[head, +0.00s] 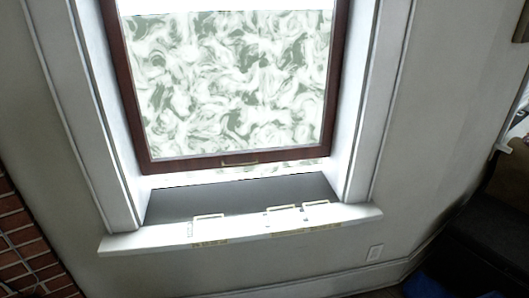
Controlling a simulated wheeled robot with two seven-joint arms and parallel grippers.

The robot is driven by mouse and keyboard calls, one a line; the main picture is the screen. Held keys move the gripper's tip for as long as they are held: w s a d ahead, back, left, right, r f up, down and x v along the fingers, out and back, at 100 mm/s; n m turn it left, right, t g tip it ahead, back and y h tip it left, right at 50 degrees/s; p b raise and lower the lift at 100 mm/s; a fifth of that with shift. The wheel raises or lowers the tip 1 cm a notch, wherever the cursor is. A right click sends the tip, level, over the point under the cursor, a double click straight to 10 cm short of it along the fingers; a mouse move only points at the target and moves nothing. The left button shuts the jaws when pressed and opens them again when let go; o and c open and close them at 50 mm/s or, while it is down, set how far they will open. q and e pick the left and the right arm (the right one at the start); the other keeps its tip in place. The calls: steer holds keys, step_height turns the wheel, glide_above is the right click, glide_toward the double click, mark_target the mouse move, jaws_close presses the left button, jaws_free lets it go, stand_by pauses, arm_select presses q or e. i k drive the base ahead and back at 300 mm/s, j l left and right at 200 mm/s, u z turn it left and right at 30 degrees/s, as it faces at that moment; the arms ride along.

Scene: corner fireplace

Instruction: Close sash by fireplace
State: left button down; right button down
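The window sash (185,164) has a dark red-brown frame around a pane with a swirled white and grey-green pattern (235,85). A small pale handle (240,163) sits at the middle of its bottom rail. The sash is raised: a gap with a bright strip and a dark grey surface (240,193) shows between the bottom rail and the white sill (150,238). The top of the sash is cut off by the picture edge. Neither of my grippers is in view.
Several pale bracket-shaped pieces, one of them at the left (208,218), lie along the sill. A brick surface (18,235) is at the lower left. A wall outlet (374,253) is below the sill at right. A dark piece of furniture (480,240) stands at the lower right.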

mark_target(110, 9)
steer(key=i+l+u, duration=0.35)
steer(key=i+l, duration=0.35)
steer(key=i+l+u, duration=0.1)
steer(key=i, duration=0.25)
